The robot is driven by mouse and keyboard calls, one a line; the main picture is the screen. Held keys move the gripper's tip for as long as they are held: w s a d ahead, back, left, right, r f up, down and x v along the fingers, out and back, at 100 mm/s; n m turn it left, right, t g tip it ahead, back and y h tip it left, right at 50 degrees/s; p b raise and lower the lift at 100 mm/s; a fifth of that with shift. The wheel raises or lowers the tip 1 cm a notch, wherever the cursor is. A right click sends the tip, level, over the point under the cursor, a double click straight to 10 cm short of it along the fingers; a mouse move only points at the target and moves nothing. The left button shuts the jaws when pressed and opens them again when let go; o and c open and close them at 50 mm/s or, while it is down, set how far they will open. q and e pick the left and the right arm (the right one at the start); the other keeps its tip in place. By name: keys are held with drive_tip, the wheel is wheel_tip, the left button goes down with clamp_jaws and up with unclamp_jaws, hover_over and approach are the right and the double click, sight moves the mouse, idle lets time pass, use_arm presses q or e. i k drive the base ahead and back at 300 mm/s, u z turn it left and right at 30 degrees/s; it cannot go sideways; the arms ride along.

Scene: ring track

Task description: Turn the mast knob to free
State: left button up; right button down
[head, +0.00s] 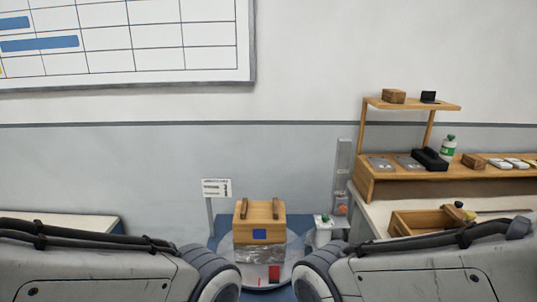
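A grey upright mast (343,165) stands behind and to the right of a wooden box. A small orange-red part (341,210) sits low on the mast; it may be the knob, but it is too small to tell its shape or setting. The wooden box (259,218) has a blue square on its front and rests on a load wrapped in clear film (255,252), on a round pale turntable (285,272). My two arms show at the lower left and lower right, but both grippers are out of view.
A white sign (216,188) on a post stands left of the box. On the right, a bench (380,219) carries an open wooden tray (418,222) and a wooden shelf (412,104) with small items. A white-topped surface (75,223) lies at the left.

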sight(342, 209)
drive_tip(key=z, duration=0.4)
drive_tip(key=k, duration=1.3)
drive_tip(key=z, duration=0.6)
drive_tip(key=i, duration=0.55)
drive_tip(key=z, duration=0.8)
drive_tip(key=i, duration=0.75)
drive_tip(key=u, duration=0.6)
drive_tip(key=i, duration=0.75)
drive_tip(key=u, duration=0.65)
